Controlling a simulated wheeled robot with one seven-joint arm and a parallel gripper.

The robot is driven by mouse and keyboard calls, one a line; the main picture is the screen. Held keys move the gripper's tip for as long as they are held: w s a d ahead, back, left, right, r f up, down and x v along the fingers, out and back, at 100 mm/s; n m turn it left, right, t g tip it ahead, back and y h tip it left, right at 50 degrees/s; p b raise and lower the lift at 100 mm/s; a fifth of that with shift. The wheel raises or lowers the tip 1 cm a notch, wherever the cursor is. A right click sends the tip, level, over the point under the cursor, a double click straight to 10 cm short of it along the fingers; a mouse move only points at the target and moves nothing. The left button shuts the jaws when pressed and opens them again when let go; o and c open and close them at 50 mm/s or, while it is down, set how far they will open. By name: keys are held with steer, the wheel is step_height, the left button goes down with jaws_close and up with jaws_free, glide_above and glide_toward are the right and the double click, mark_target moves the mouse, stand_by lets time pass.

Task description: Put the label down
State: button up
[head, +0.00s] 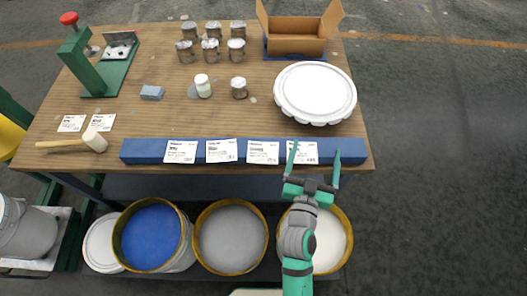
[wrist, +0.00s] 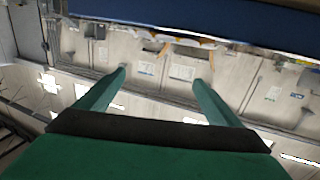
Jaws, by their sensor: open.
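Several white printed labels sit in a row along the blue bar at the table's front edge; the rightmost label (head: 308,153) is partly hidden by a finger of my gripper. Two more labels, a left one (head: 72,123) and a right one (head: 101,122), lie flat on the wooden table at the left. My gripper (head: 316,150) is open over the right end of the blue bar (head: 352,151). In the wrist view my gripper (wrist: 160,78) has its two green fingers apart with nothing between them. I cannot tell whether a finger touches the rightmost label.
The table's middle is mostly clear.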

steer(key=w+d+r+m+g+h, duration=0.3)
steer(key=w+d+r+m+h, duration=0.25)
steer(key=r+m, duration=0.3)
steer(key=w+d+r+m+g+h, duration=0.4)
steer(key=d+r+m, duration=0.3)
steer(key=m, duration=0.2)
steer(key=m+g+y, duration=1)
steer(key=m+y, duration=0.4)
steer(key=m, duration=0.2)
glide_above(263, 152)
steer(key=f, duration=1.4)
steer(key=shift+s+d, duration=0.15)
steer(key=shift+s, duration=0.15)
steer(key=shift+w+f, duration=0.15)
steer(key=shift+f, duration=1.3)
steer(key=shift+w+f, duration=0.1)
steer(key=shift+f, duration=1.3)
